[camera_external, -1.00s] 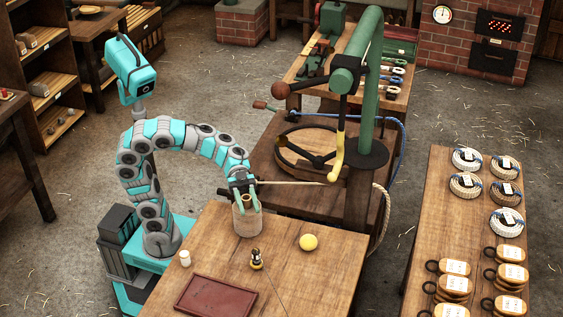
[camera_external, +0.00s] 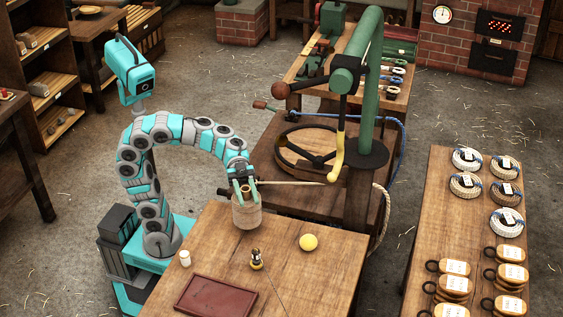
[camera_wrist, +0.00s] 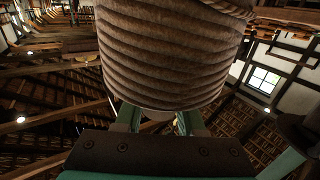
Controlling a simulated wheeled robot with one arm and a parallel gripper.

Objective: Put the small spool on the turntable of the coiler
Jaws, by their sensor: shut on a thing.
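My gripper (camera_external: 246,195) is shut on the small spool (camera_external: 247,214), a pale brown cylinder wound with rope. It holds the spool upright, slightly above the left back edge of the front table (camera_external: 310,277). In the wrist view the spool's rope coils (camera_wrist: 170,55) fill the upper middle, above my teal fingers. The coiler (camera_external: 371,100) is a green post and arm with a yellow guide, right of and behind my gripper.
The front table carries a yellow ball (camera_external: 308,242), a small brass-and-black item (camera_external: 257,260), a white cylinder (camera_external: 185,258) and a dark red tray (camera_external: 216,295). A thin rod (camera_external: 290,183) extends between my gripper and the yellow guide. A right-hand table (camera_external: 430,230) holds rope coils.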

